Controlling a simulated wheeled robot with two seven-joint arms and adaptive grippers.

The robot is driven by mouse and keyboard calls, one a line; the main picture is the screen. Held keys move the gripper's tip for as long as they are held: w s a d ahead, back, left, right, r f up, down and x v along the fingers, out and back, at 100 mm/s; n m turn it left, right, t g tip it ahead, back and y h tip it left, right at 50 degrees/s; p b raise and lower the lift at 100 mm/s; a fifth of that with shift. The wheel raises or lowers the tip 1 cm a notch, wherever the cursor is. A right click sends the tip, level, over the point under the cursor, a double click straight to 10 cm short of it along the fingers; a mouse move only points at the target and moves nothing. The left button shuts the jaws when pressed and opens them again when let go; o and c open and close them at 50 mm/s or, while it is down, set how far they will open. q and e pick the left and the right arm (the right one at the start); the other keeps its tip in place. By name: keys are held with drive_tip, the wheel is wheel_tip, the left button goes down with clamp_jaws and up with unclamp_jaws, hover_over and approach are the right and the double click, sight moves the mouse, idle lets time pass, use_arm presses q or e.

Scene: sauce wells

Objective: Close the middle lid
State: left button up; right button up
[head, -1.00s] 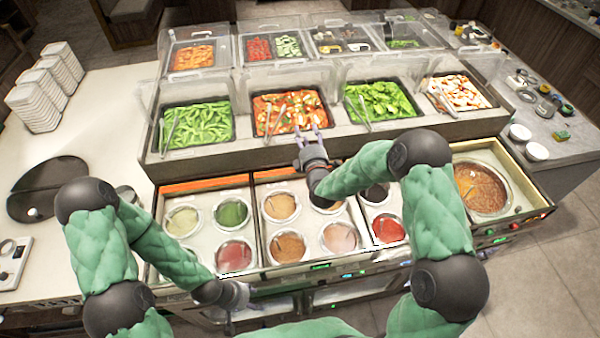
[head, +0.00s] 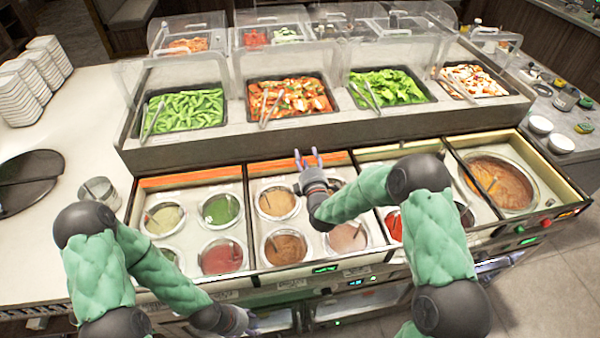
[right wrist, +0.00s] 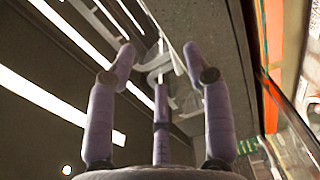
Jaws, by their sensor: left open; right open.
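The middle sauce well (head: 252,212) stands open, with several round pots of sauce in it. An orange strip (head: 270,169) runs along its back edge; I cannot clearly make out a lid there. My right gripper (head: 307,158) is open and empty, with its fingers pointing away from me at the back edge of this well. Its arm hides part of the well's right side. In the right wrist view the open fingers (right wrist: 158,55) show nothing between them, with an orange strip (right wrist: 273,40) to their right. My left gripper (head: 247,321) is open and low, in front of the wells.
Behind the wells, a raised counter (head: 200,147) holds food trays with tongs under clear covers (head: 190,72). A left sauce well (head: 190,188) and a soup pot (head: 502,183) flank the middle. Stacked white plates (head: 20,95) stand at left.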

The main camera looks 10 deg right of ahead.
wheel_tip(320, 180, down, 12)
drive_tip(key=b, duration=1)
drive_tip(key=w+b, duration=0.3)
drive_tip(key=w, duration=0.7)
drive_tip(key=shift+w+r, duration=0.15)
drive_tip(key=shift+w, duration=0.25)
clamp_jaws()
drive_tip(key=shift+s+d+r, duration=0.1)
